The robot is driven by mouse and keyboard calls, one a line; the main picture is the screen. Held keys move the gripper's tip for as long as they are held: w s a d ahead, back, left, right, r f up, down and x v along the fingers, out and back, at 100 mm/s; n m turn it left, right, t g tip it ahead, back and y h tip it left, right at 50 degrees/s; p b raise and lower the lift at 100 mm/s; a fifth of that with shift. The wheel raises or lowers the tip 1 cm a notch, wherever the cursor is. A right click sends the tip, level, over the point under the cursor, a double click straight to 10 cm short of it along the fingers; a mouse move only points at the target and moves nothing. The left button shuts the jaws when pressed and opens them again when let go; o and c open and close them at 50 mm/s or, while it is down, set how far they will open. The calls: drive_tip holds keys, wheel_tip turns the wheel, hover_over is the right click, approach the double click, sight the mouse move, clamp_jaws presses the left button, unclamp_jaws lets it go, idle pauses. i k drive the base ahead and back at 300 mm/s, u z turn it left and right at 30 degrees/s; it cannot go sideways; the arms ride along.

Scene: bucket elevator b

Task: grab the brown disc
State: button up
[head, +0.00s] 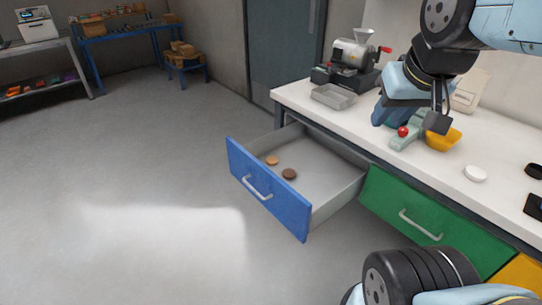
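A dark brown disc (289,174) lies flat on the floor of the open blue drawer (262,195), near its front panel. A lighter, tan-orange disc (272,160) lies just behind it to the left, apart from it. My gripper (438,118) is above the white worktop, to the right of the drawer and well away from both discs. It points down near a yellow bin. Its fingers overlap in this view, so I cannot see whether there is a gap between them.
The worktop (300,95) holds a grinder-like machine (352,58), a grey tray (334,96), a device with a red knob (402,131), the yellow bin (444,141) and a white round piece (475,173). A green drawer (405,205) is shut beside the blue one. The floor at left is clear.

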sight(289, 173)
drive_tip(key=z, duration=0.05)
drive_tip(key=k, duration=0.55)
drive_tip(key=u, duration=0.6)
drive_tip(key=i, duration=1.2)
